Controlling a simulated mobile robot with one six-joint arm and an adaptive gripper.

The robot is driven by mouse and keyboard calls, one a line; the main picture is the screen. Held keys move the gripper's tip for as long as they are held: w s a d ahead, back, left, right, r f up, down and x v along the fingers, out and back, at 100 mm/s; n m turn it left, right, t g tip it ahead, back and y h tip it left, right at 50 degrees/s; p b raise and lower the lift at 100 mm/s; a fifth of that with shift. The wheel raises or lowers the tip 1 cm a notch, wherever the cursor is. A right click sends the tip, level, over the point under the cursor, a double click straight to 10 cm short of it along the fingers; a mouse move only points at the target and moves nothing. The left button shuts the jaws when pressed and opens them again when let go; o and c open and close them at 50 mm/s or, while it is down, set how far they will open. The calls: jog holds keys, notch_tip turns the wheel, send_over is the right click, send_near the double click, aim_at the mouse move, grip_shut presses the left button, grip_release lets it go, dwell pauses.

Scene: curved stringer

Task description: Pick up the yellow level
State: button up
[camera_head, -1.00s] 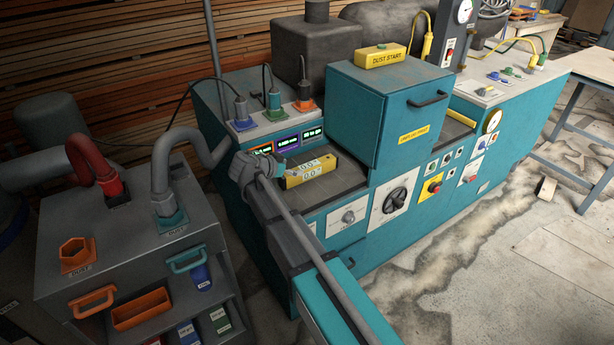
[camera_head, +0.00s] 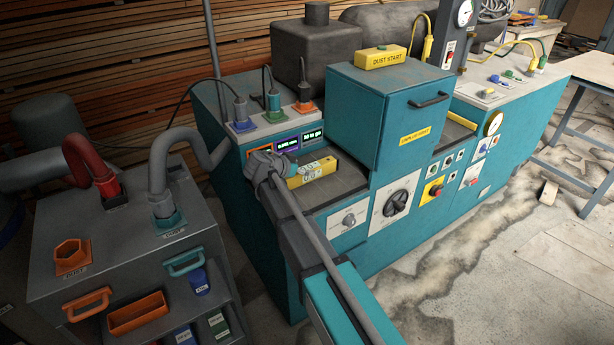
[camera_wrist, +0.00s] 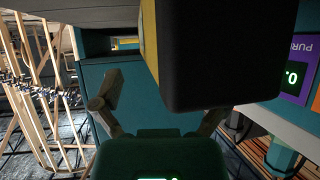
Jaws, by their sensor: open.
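The yellow level (camera_head: 318,172) lies on the dark ledge of the teal machine, with two white readouts facing the front. My gripper (camera_head: 286,168) is at its left end, and my wrist hides part of that end in the head view. In the wrist view the black end of the level (camera_wrist: 222,60) fills the upper middle, with a yellow strip along its left side. My gripper (camera_wrist: 160,106) is open there, with its two fingers spread low in the picture. The right finger is partly covered by the level's end. I cannot tell whether the level is between the fingers.
A teal cabinet (camera_head: 385,115) stands right of the level. A panel with lit displays (camera_head: 287,142) rises just behind it. Dials and buttons (camera_head: 395,202) cover the front below. A grey cart (camera_head: 130,240) with hoses stands to the left.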

jog(key=shift+x, duration=1)
grip_shut()
